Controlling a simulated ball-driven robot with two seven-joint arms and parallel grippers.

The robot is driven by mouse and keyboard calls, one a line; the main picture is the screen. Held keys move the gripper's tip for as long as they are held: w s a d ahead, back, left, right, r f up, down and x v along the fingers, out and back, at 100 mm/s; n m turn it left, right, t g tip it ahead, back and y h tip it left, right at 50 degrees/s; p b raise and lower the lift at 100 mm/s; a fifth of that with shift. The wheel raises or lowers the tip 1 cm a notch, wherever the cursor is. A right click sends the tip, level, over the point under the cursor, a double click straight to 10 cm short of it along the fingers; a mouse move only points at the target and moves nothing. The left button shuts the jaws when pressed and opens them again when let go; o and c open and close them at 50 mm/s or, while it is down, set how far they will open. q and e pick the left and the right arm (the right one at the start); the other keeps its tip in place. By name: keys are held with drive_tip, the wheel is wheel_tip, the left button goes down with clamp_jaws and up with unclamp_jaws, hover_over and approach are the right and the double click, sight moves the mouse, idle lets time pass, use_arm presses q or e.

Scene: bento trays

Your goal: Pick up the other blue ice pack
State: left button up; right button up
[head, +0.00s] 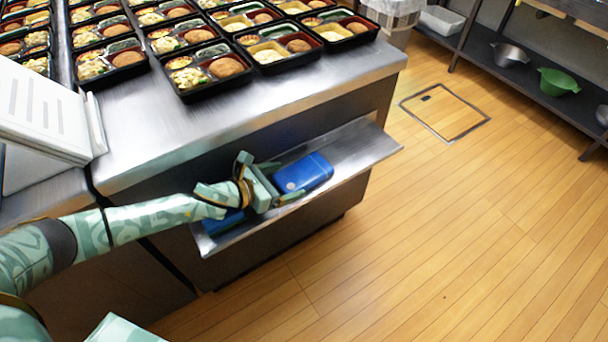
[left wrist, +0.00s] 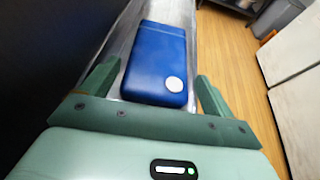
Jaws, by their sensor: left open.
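A blue ice pack (head: 304,173) with a pale round spot lies on the narrow metal shelf (head: 365,150) on the counter's side. It also shows in the left wrist view (left wrist: 156,60), between the fingers. A second blue ice pack (head: 222,224) lies nearer the shelf's left end, partly hidden behind my left arm. My left gripper (head: 281,182) is open at the near end of the first ice pack, with one finger on each side. In the left wrist view the left gripper (left wrist: 155,85) holds nothing. My right gripper is not in view.
The steel counter (head: 250,108) stands above the shelf and holds rows of filled bento trays (head: 206,70). A white panel (head: 45,110) stands at the left. The wooden floor (head: 450,230) at the right is clear. A rack (head: 520,80) with bowls stands at the back right.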

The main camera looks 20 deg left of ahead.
sight(301, 173)
use_arm(q)
drive_tip(key=x, duration=0.1)
drive_tip(key=b+x, duration=0.1)
drive_tip(key=x, duration=0.2)
drive_tip(key=shift+w+d+r+b, duration=0.15)
drive_tip(key=shift+w+r+b, duration=0.1)
drive_tip(key=shift+b, duration=0.1)
drive_tip(key=shift+w+d, duration=0.2)
drive_tip(key=shift+w, duration=0.1)
drive_tip(key=shift+c, duration=0.3)
drive_tip(key=c, duration=0.9)
drive_tip(key=shift+r, duration=0.1)
